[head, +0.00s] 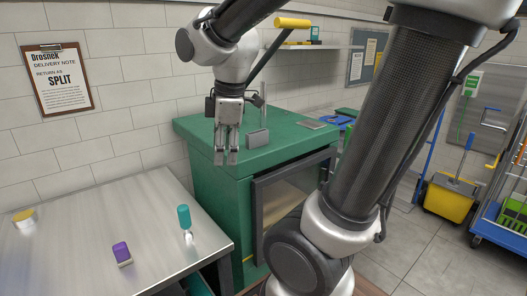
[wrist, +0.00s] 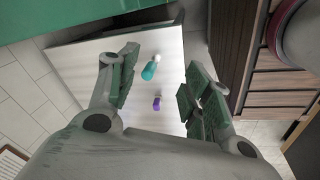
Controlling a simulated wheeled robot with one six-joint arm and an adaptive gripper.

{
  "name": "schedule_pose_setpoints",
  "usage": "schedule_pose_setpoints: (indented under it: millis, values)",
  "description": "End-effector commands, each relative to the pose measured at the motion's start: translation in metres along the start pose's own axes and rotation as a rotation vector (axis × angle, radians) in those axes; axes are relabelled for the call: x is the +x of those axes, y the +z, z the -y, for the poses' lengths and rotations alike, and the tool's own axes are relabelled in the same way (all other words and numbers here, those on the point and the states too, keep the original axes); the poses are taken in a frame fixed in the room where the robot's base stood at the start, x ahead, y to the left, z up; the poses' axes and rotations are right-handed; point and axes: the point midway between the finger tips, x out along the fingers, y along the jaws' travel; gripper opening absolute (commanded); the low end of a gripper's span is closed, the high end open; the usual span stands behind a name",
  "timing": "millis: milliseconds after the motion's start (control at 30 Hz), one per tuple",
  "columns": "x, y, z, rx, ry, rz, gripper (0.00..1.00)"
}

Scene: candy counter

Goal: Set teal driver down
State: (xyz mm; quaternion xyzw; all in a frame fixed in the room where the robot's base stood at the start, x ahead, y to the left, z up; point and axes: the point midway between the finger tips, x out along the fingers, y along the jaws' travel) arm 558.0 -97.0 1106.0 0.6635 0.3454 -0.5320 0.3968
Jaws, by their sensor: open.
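The teal driver (head: 184,217) is on the metal table, near its right part, with its teal handle up and a pale end below. It also shows in the wrist view (wrist: 149,71), between and beyond the fingers. My gripper (head: 227,157) hangs fingers down in front of the green cabinet, higher than the table and apart from the driver. In the wrist view my gripper (wrist: 163,88) has its two fingers spread wide with nothing between them.
The metal table (head: 75,235) also bears a purple-topped object (head: 121,252) and a yellow-topped object (head: 24,217). Much of its surface is bare. A green cabinet (head: 215,185) stands beside it, with a small grey block (head: 257,138) on top. A yellow bucket (head: 448,198) stands at the right.

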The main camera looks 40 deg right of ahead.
Motion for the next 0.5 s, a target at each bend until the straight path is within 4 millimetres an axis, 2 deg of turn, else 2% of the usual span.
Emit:
schedule_pose_setpoints:
  millis: [33,100,200,333,500]
  values:
    - [-0.012,0.021,0.01,0.199,0.037,-0.021,0.49]
    - [-0.023,0.043,0.025,0.469,0.07,-0.048,0.49]
    - [-0.031,0.066,0.042,0.778,0.104,-0.089,0.49]
    - [-0.035,0.083,0.057,1.021,0.125,-0.128,0.49]
    - [-0.036,0.088,0.062,1.111,0.13,-0.142,0.49]
